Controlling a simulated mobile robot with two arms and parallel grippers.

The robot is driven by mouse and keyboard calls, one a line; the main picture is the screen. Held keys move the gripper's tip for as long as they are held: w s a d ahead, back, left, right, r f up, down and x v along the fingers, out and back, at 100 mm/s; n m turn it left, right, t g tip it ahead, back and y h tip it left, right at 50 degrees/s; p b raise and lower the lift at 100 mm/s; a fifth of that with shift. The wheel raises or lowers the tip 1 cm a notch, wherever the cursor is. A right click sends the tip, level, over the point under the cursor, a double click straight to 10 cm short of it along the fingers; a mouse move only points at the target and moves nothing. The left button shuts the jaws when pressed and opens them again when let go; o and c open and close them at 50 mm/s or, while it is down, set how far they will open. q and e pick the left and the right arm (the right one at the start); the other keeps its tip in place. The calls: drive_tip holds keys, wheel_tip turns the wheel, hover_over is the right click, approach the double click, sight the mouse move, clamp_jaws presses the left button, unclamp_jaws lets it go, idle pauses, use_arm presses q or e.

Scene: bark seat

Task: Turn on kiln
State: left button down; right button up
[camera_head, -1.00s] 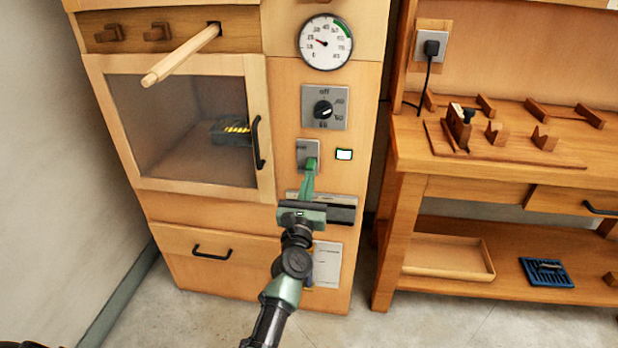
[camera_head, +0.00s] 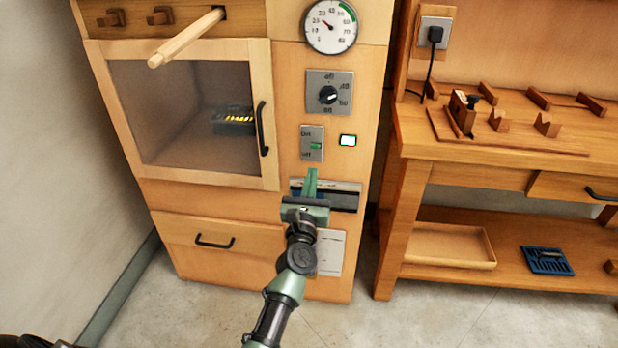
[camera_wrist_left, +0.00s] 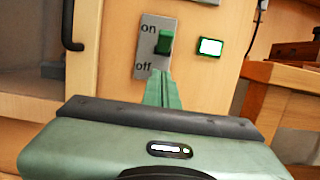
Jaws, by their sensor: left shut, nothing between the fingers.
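The wooden kiln (camera_head: 290,105) stands in front of me, with a glass-windowed door. Its grey switch plate (camera_head: 306,148), marked on and off, carries a green switch (camera_head: 316,146). The switch also shows in the left wrist view (camera_wrist_left: 166,42), nearer the on label than the off label. Right of the plate, a small indicator (camera_head: 348,141) is bright white with a green border. My left gripper (camera_head: 311,172) is shut and empty, its tips just below the switch plate. It also shows in the left wrist view (camera_wrist_left: 162,80). My right gripper is not in view.
Above the switch are a dial knob (camera_head: 328,95) and a round gauge (camera_head: 331,25). A wooden rod (camera_head: 187,40) juts out at the upper left. A black door handle (camera_head: 262,128) is left of the switch. A workbench (camera_head: 490,155) stands to the right.

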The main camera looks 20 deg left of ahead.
use_arm(q)
drive_tip(key=s+d+r+p, duration=0.1)
drive_tip(key=s+d+p, duration=0.1)
drive_tip(key=s, duration=0.7)
drive_tip(key=shift+s+d+r+p, duration=0.15)
drive_tip(key=shift+s+d+p, duration=0.25)
drive_tip(key=shift+d, duration=0.1)
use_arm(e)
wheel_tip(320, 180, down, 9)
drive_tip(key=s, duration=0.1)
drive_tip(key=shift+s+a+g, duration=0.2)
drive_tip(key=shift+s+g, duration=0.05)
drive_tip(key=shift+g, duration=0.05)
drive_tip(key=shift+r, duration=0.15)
